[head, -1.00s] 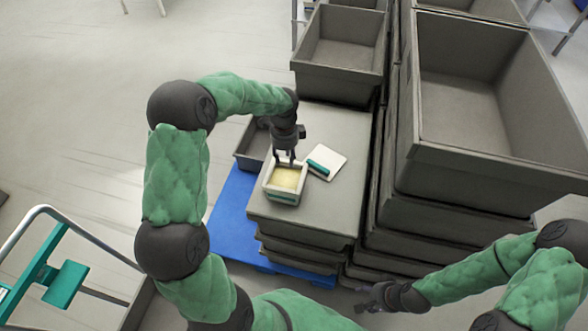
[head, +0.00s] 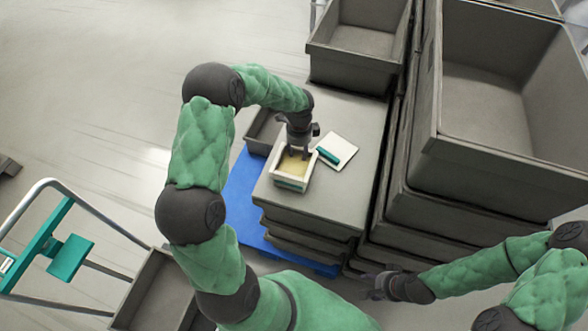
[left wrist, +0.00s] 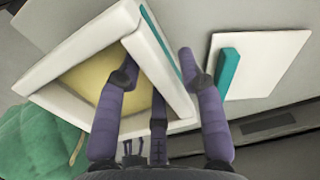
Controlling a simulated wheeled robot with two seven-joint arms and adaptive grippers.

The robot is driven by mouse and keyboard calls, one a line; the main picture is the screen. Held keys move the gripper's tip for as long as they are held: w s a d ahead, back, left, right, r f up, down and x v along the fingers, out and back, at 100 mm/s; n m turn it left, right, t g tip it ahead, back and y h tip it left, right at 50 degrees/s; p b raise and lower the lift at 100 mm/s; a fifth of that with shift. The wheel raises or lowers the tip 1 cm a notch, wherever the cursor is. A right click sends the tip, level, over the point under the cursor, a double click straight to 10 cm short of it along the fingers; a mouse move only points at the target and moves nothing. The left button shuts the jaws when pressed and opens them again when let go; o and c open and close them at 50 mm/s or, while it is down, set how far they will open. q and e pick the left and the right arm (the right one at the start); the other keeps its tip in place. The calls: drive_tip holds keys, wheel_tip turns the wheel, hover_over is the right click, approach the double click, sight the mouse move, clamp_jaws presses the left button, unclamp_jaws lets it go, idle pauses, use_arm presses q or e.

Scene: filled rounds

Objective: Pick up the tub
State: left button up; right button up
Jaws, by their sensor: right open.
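The tub (head: 291,183) is a white, open, square container with a pale yellow filling and a teal band, on top of a grey crate stack. My left gripper (head: 298,152) points down at its far wall. In the left wrist view, my left gripper (left wrist: 157,66) is open, with one finger inside the tub (left wrist: 60,52) over the filling and the other outside, the wall between them. Small gaps seem to show; contact is unclear. My right gripper (head: 374,287) is open and empty, low at the right, away from the tub.
A white lid with a teal bar (head: 340,150) lies flat just right of the tub. Tall stacks of grey crates (head: 430,150) stand to the right and behind. A blue pallet (head: 240,200) lies below. A teal trolley (head: 68,260) is at the left.

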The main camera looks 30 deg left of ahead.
sight(294, 169)
use_arm(q)
wheel_tip(294, 169, down, 3)
drive_tip(key=shift+r, duration=0.1)
clamp_jaws()
drive_tip(key=shift+w, duration=0.1)
drive_tip(key=shift+r, duration=0.1)
